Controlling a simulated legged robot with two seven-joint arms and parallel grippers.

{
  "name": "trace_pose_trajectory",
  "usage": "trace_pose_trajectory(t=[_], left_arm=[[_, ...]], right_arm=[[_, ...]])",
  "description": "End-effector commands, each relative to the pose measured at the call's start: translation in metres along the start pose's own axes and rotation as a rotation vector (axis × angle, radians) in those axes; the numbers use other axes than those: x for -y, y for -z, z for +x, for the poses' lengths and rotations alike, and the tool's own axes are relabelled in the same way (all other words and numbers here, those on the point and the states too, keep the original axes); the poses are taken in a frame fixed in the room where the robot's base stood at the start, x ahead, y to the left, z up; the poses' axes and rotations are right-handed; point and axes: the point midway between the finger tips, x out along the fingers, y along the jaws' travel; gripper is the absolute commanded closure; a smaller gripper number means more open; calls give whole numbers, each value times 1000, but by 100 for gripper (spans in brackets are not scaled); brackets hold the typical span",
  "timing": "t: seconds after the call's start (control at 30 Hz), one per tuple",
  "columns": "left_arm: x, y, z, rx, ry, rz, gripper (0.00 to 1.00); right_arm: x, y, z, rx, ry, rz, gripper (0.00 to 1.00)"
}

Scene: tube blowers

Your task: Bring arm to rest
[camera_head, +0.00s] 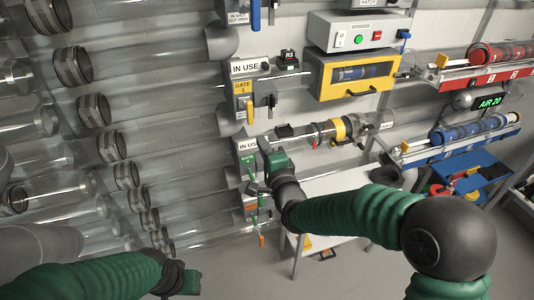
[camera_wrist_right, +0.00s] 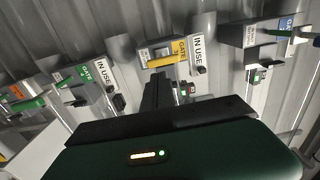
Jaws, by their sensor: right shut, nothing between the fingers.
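My right arm (camera_head: 360,212), with green sleeves, reaches from the lower right to the wall of gate units. My right gripper (camera_head: 256,186) is in front of the green gate unit and partly covers it. In the right wrist view its dark fingers (camera_wrist_right: 158,92) are together and empty, pointing at the yellow gate unit (camera_wrist_right: 165,55). I cannot tell in the head view whether it touches anything. My left arm (camera_head: 95,275) is low at the left. Its gripper end (camera_head: 190,281) shows only in part, and its fingers cannot be made out.
Clear tubes with dark collars (camera_head: 72,66) fill the left. A yellow-framed box (camera_head: 318,76) and a white control box (camera_head: 352,34) hang above right. A red rack (camera_head: 470,76), a blue rack (camera_head: 460,150) and a white table (camera_head: 335,182) stand right. Floor shows at the bottom.

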Motion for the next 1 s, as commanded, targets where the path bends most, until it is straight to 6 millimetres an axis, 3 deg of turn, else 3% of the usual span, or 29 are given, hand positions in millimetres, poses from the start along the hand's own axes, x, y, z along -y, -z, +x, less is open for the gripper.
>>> trace_pose_trajectory(t=[0.1,0.33,0.47,0.57,0.7,0.83,0.9,1.0], left_arm=[[0,-1,4,0,0,0,64],[0,-1,4,0,0,0,64],[0,-1,4,0,0,0,64],[0,-1,4,0,0,0,64],[0,-1,4,0,0,0,64],[0,-1,4,0,0,0,64],[0,-1,4,0,0,0,64],[0,-1,4,0,0,0,64]], right_arm=[[1,3,-18,-1,4,2,100],[-5,9,-24,-1,-24,-29,100],[-52,24,-53,31,-250,-304,100],[-106,51,-110,120,-537,-615,100],[-164,86,-219,356,-906,-929,100],[-189,96,-306,609,-1115,-1054,100],[-195,97,-337,712,-1170,-1078,100],[-198,96,-358,788,-1203,-1089,100]])
